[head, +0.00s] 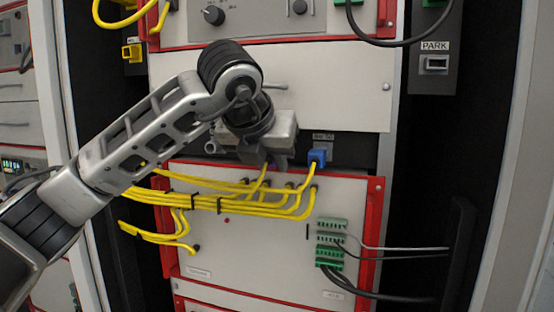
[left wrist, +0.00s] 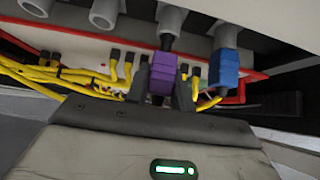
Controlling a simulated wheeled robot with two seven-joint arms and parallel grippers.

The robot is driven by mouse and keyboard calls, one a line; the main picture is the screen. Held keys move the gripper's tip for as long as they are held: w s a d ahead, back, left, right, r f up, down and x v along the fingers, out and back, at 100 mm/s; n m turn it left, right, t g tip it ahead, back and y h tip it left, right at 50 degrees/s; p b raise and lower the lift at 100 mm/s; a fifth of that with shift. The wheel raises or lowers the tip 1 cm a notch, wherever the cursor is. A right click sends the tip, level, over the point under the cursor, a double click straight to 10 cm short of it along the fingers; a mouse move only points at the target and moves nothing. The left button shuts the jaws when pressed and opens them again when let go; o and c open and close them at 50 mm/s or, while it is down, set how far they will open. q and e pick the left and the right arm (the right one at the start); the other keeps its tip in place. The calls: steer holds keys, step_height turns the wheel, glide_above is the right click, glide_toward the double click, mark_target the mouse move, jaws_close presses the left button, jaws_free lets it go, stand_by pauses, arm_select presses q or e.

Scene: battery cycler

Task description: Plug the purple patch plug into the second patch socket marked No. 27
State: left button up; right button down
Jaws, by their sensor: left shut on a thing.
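The purple patch plug (left wrist: 162,74) sits between the two dark fingers of my left gripper (left wrist: 161,92) in the left wrist view. The gripper is shut on it. The plug's dark tip points up at a grey round socket (left wrist: 173,17) and meets or overlaps its mouth; I cannot tell how deep it is. In the head view my left gripper (head: 268,160) is at the dark slot under the white panel, and the plug is mostly hidden by it. No number 27 is readable. My right gripper is not in view.
A blue plug (left wrist: 224,68) sits in the neighbouring socket on the right, close to my finger; it also shows in the head view (head: 317,157). More grey sockets (left wrist: 103,12) lie to the left. Yellow cables (head: 220,203) run below. Green terminal blocks (head: 330,240) are lower right.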

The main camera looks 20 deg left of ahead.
arm_select(q)
steer(key=shift+s+a+b, duration=0.1)
steer(key=shift+s+b, duration=1.15)
steer(key=shift+s, duration=0.85)
steer(key=s+a+p, duration=0.3)
steer(key=a+p, duration=0.2)
steer(key=a, duration=0.3)
steer(key=shift+w+d+p, duration=0.15)
steer(key=shift+w+p, duration=0.3)
steer(key=shift+w, duration=1)
steer(key=shift+w+d+p, duration=0.15)
steer(key=shift+w+p, duration=0.25)
steer(key=shift+w, duration=1.05)
steer(key=shift+w+d+p, duration=0.1)
steer(key=shift+w+p, duration=0.45)
steer(key=shift+w, duration=1.1)
stand_by(0.6)
